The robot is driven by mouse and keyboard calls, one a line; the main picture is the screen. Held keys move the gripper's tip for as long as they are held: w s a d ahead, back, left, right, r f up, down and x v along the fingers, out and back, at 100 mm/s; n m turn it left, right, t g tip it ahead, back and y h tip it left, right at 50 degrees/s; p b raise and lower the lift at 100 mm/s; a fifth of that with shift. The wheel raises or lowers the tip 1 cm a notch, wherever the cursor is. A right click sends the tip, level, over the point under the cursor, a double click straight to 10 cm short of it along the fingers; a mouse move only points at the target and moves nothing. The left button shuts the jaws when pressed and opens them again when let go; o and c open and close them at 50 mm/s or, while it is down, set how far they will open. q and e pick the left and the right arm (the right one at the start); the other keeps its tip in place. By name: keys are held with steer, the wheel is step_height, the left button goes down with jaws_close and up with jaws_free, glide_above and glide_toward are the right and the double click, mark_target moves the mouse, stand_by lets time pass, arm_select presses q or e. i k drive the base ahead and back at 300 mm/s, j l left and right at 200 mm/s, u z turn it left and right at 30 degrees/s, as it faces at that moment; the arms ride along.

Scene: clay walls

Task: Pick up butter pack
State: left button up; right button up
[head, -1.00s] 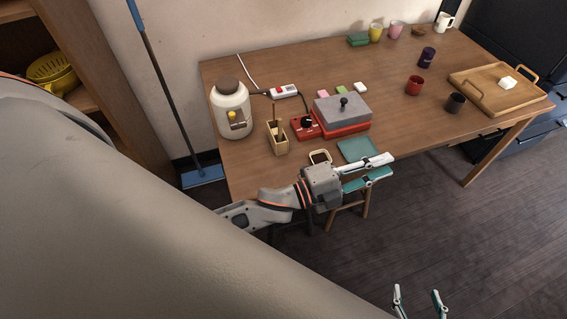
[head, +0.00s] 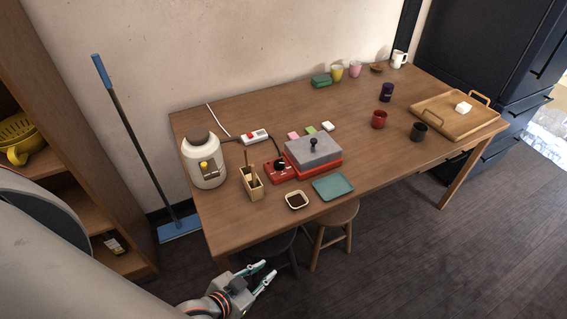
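No pack is clearly labelled as butter. A small white block (head: 463,108) sits on the wooden tray (head: 447,129) at the table's right end. Another small white block (head: 328,126) lies behind the grey-topped grill, beside a green block (head: 310,129) and a pink block (head: 293,135). I cannot tell which one is the butter pack. My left gripper (head: 268,272) is at the bottom, in front of and below the table edge, far from all of these. Its two fingers are apart with nothing between them. My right gripper is out of view.
The red grill with a grey lid (head: 313,153), teal plate (head: 333,187), sauce dish (head: 297,200), utensil holder (head: 251,183) and white jar (head: 204,160) crowd the table's left half. Red (head: 379,119) and dark (head: 418,131) cups stand near the tray. A stool (head: 334,226) stands at the front edge.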

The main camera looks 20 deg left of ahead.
mark_target(463, 108)
steer(key=i+l, duration=0.4)
steer(key=l, duration=0.15)
steer(key=i+l, duration=0.4)
steer(key=l, duration=0.15)
